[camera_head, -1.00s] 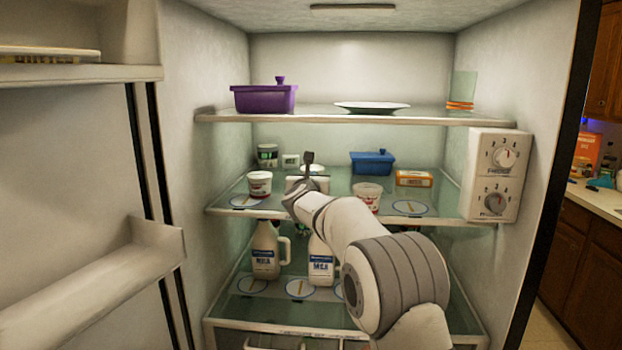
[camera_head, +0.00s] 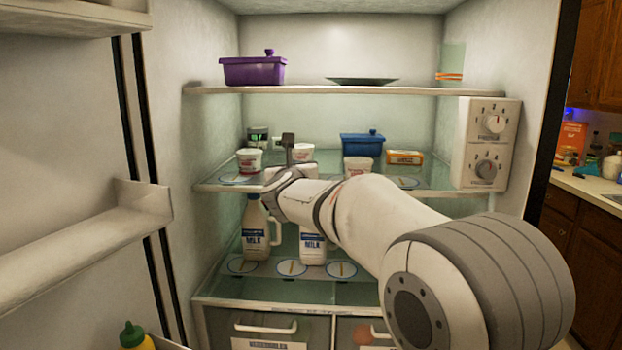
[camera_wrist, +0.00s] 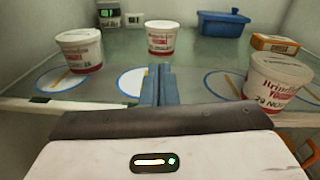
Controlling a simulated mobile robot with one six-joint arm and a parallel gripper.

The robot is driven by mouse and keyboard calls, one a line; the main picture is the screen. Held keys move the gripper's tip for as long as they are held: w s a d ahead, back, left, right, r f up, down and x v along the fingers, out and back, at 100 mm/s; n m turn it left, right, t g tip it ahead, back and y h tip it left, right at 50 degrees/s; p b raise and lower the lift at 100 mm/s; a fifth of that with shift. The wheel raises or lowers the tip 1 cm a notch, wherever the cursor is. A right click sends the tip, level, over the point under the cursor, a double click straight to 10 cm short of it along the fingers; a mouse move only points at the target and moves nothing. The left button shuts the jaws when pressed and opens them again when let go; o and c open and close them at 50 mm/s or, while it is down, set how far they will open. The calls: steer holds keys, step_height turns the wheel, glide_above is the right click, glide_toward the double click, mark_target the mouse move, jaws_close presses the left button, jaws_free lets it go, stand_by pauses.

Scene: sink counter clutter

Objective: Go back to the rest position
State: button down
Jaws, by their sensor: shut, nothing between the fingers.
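My gripper (camera_wrist: 158,85) is shut and empty in the wrist view, its fingers together at the front edge of the middle fridge shelf. In the head view my arm reaches into the fridge, and the fingers are hidden behind my wrist. Ahead of the fingers a white yogurt tub (camera_wrist: 160,38) stands on the shelf, apart from them. A second tub (camera_wrist: 80,50) stands to the left on the shelf, and a third (camera_wrist: 275,80) to the right near the shelf edge.
A blue lidded container (camera_head: 362,145) and an orange box (camera_head: 404,157) stand at the back right. Two milk jugs (camera_head: 256,232) (camera_head: 313,246) stand on the lower shelf. A purple container (camera_head: 253,70) is on the top shelf. A control box (camera_head: 487,145) is on the right wall.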

steer(key=s+d+f+n+g, duration=0.5)
steer(key=s+d+f+n, duration=0.3)
steer(key=s+n, duration=0.3)
steer(key=s+d+f+n+g+p, duration=0.1)
steer(key=s+d+f+n+g, duration=0.4)
steer(key=s, duration=1.1)
steer(key=s+d+f+n+g+h, duration=0.1)
steer(key=s+d+f+n+g, duration=0.4)
steer(key=s+d+f+n, duration=0.7)
steer(key=s+n, duration=0.2)
steer(key=n, duration=0.4)
steer(key=shift+d+p, duration=0.15)
steer(key=shift+p, duration=0.2)
